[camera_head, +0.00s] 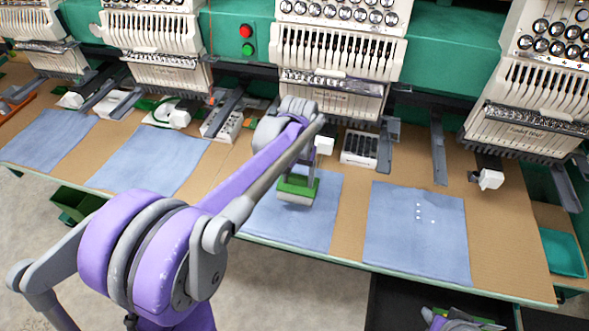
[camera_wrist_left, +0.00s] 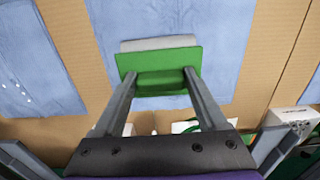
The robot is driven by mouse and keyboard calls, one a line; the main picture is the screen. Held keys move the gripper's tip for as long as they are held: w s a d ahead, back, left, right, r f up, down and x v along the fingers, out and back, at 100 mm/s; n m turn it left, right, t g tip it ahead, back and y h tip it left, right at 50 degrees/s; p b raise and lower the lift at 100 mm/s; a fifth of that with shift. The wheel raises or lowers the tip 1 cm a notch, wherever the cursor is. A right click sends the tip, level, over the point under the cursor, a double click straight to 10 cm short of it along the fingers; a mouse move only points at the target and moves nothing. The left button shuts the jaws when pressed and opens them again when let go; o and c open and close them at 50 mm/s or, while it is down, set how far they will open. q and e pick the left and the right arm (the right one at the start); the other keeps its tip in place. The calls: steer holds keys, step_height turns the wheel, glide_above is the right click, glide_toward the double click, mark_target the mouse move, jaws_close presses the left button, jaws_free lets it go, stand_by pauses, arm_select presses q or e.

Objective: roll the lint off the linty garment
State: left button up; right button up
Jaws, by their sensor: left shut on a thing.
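The linty garment is the flat blue cloth (camera_head: 440,240) on the right, with several white specks near its middle. It also shows at the left edge of the left wrist view (camera_wrist_left: 35,60). My left gripper (camera_head: 299,177) is shut on the lint roller (camera_head: 296,189), which has a green body and a grey roller part. In the left wrist view the roller (camera_wrist_left: 160,68) sits between both fingers. The roller is over the neighbouring blue cloth (camera_head: 300,225), to the left of the linty one. I cannot tell whether it touches that cloth.
Two more blue cloths (camera_head: 155,160) (camera_head: 48,140) lie further left on the cardboard-brown table (camera_head: 345,225). White embroidery machine heads (camera_head: 340,60) stand along the back. A teal tray (camera_head: 562,252) is at the far right. A dark open container (camera_head: 395,300) is below the front edge.

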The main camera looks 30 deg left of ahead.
arm_select(q)
steer(key=shift+a+r+p, duration=0.15)
steer(key=shift+r+p, duration=0.25)
steer(key=shift+r, duration=0.55)
steer(key=shift+r+p, duration=0.4)
steer(key=shift+r, duration=0.55)
arm_select(e)
step_height(320, 180, up, 3)
steer(key=shift+a+f, duration=0.1)
arm_select(q)
steer(key=shift+f, duration=0.1)
